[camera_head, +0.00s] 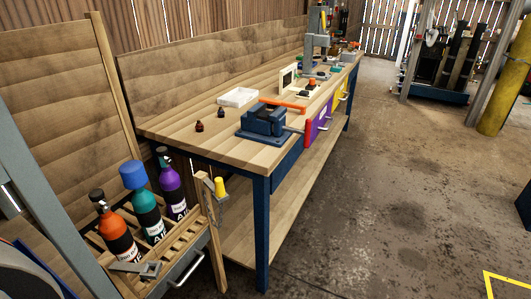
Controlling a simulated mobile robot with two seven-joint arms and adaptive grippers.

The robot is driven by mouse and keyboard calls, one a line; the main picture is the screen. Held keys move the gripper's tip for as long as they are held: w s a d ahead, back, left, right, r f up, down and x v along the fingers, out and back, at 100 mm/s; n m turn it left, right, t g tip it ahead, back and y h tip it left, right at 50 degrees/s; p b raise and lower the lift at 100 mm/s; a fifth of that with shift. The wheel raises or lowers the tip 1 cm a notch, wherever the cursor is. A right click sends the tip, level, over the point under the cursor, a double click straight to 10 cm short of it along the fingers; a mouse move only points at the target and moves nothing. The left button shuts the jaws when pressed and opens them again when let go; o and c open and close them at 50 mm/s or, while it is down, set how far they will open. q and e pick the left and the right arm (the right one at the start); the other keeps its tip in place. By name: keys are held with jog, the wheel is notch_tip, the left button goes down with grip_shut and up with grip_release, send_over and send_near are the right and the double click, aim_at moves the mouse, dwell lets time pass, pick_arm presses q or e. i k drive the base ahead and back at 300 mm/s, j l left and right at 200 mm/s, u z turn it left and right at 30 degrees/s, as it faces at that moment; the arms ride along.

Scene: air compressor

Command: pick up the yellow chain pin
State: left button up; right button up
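The yellow chain pin (220,187) is a small yellow piece at the top of a wooden post on the right side of the bottle rack, left of the workbench. A thin dark chain (215,213) hangs just below it along the post. The pin is small in this view, so how it is seated cannot be told. Neither of my grippers can be made out in this view.
The wooden rack (202,258) holds orange (117,238), teal (147,208) and purple (172,185) bottles. A grey metal piece (135,268) lies at its front. The workbench (190,145) carries a blue vise (263,122) and white tray (238,97). Floor (390,200) to the right is open.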

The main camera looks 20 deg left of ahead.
aim_at(220, 190)
jog(key=i+l, duration=0.45)
jog(key=u, duration=0.4)
jog(key=i+l+u, duration=0.1)
jog(key=u, duration=0.3)
jog(key=l+u, duration=0.15)
jog(key=u, duration=0.25)
